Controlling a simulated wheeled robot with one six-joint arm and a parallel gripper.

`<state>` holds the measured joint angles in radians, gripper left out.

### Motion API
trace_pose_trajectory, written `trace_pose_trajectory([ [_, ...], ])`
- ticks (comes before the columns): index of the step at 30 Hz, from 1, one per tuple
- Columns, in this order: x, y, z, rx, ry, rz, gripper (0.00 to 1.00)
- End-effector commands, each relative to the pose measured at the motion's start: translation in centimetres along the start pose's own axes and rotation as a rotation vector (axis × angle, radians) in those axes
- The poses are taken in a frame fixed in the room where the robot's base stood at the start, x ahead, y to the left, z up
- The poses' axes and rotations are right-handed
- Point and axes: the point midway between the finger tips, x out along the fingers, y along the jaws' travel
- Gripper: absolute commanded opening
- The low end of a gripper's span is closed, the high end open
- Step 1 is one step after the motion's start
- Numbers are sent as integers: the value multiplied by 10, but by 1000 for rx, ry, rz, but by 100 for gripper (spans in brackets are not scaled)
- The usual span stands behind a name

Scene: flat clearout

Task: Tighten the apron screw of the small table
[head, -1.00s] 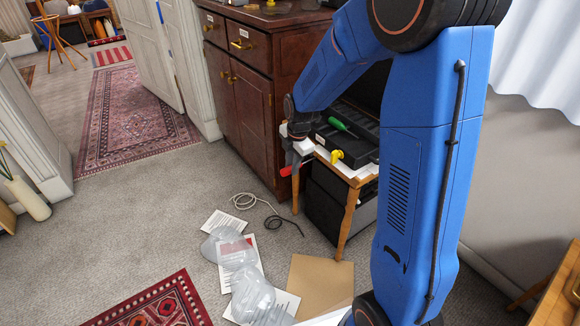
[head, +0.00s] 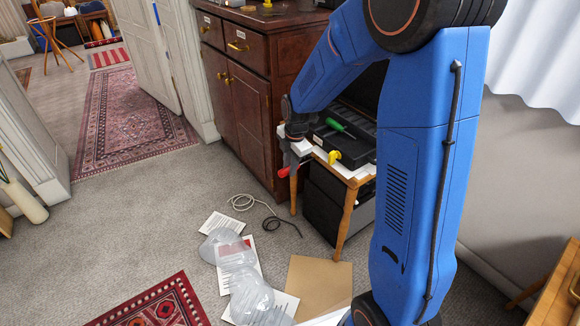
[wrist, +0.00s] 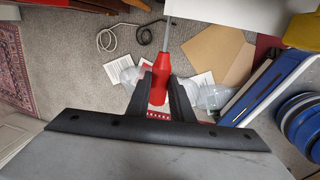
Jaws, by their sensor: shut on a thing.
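The small table (head: 348,212) has wooden legs and a white top, and stands right of the dark cabinet. My gripper (head: 288,168) is at its left end, just below top height. In the wrist view my gripper (wrist: 160,95) is shut on the red handle of a screwdriver (wrist: 160,72); the handle also shows in the head view (head: 284,171). Its thin shaft runs up the wrist picture, past the left edge of a white surface (wrist: 220,10). The shaft's tip and the apron screw are not visible, so I cannot tell whether they touch.
A black tool case (head: 340,147) with a green-handled tool (head: 340,127) lies on the table. A yellow object (head: 334,157) sits at its front edge. Papers, clear plastic (head: 250,295), cardboard (head: 320,288) and a cable (head: 280,222) lie on the floor.

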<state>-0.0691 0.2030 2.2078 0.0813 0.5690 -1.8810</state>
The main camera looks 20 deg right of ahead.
Motion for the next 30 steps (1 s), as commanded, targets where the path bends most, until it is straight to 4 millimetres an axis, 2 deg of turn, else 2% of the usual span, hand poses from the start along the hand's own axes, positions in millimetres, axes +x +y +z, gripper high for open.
trace_pose_trajectory([
  [30,0,0,14,0,0,0,0],
])
